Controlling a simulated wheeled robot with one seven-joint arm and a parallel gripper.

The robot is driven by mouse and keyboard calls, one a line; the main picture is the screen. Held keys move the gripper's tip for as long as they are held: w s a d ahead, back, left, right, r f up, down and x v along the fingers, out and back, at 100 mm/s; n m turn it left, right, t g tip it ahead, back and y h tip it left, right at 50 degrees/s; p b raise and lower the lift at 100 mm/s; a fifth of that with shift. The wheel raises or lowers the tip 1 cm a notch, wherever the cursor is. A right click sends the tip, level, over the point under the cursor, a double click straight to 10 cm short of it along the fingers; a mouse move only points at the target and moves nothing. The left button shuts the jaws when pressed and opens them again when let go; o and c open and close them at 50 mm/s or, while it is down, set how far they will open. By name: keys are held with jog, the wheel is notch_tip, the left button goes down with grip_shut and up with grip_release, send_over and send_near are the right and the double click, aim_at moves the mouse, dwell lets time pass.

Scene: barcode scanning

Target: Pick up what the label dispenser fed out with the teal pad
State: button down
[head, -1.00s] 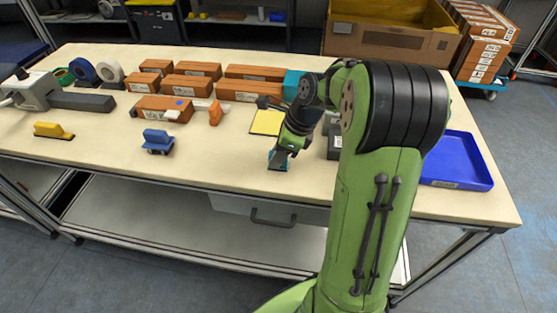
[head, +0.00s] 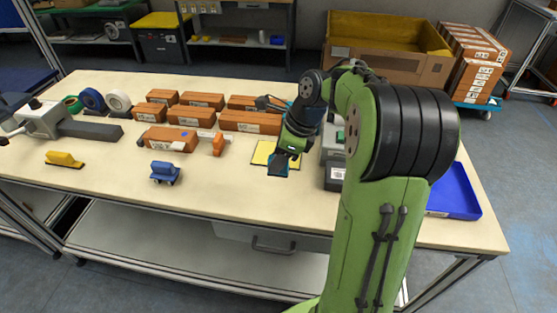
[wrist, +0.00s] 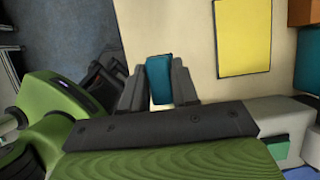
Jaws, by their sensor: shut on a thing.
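My gripper (head: 280,167) is shut on the teal pad (wrist: 159,79), which sits between the two dark fingers in the wrist view. In the head view the gripper points down at the front right corner of a yellow sheet (head: 262,153); the sheet also shows in the wrist view (wrist: 244,37), apart from the pad. A grey box with a green button (head: 336,178), probably the label dispenser, stands right of the gripper, partly hidden by my arm. The pad's underside is hidden, and I cannot see any label on it.
A blue tray (head: 455,192) lies at the table's right end. Several brown boxes (head: 250,122) stand along the back. A blue-handled tool (head: 165,172) and a yellow one (head: 64,159) lie at the front left. The front middle of the tabletop is clear.

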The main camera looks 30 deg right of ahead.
jog(key=c, duration=1.4)
grip_release()
jog(key=shift+c, duration=0.2)
grip_shut()
jog(key=shift+d, duration=0.1)
jog(key=s+d+p, duration=0.2)
jog(key=d+p, duration=0.7)
jog(key=s+d+p, duration=0.3)
jog(key=d+p, duration=0.6)
jog(key=f+b, duration=0.3)
jog(key=b, duration=0.1)
jog(key=f+b, duration=0.2)
jog(key=shift+w+a+f, duration=0.2)
jog(key=shift+w+f, duration=0.1)
